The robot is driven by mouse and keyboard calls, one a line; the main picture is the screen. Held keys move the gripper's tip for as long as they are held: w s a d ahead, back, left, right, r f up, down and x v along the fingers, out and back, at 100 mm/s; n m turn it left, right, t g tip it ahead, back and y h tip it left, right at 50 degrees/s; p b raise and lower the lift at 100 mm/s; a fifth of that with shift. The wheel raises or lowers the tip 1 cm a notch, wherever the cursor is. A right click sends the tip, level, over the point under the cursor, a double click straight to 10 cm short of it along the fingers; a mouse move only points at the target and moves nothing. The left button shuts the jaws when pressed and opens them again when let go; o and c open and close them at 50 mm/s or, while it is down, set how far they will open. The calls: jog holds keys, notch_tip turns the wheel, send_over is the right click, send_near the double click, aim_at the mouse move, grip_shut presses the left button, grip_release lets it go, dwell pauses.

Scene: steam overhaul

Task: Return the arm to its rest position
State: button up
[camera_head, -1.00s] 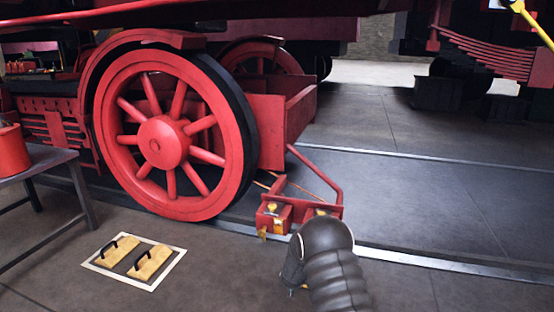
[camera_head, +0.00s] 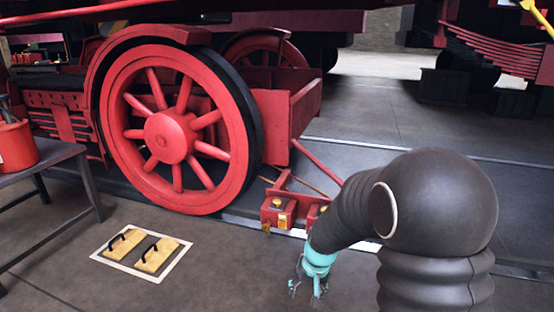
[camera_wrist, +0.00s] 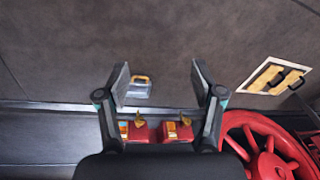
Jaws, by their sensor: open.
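My gripper (camera_head: 308,285) hangs below my dark bent arm in the head view, small and partly cut off from clear sight. In the wrist view its two fingers (camera_wrist: 161,82) are spread wide with nothing held between them. Beyond the fingers, the wrist view shows a small grey-blue block with a yellow handle (camera_wrist: 139,87) near the rail, apart from the fingers. In the head view my arm may hide this block.
A red spoked wheel (camera_head: 167,137) and a red bracket with yellow-topped boxes (camera_head: 278,212) stand behind my arm. Two wooden blocks with black handles lie on a white-edged mat (camera_head: 98,254). A grey table (camera_head: 50,157) holding a red bucket (camera_head: 16,147) stands left. Floor between is clear.

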jog(key=s+d+r+t+p, duration=0.2)
jog(key=s+d+r+p, duration=0.1)
jog(key=s+r, duration=0.9)
jog(key=s+d+r+t+h+p, duration=0.1)
jog(key=s+d+r+t+p, duration=0.1)
jog(key=s+r, duration=0.9)
notch_tip(320, 180, up, 5)
jog(key=d+p, duration=0.1)
jog(key=d, duration=0.1)
jog(key=shift+s+d, duration=0.35)
jog(key=shift+d, duration=0.05)
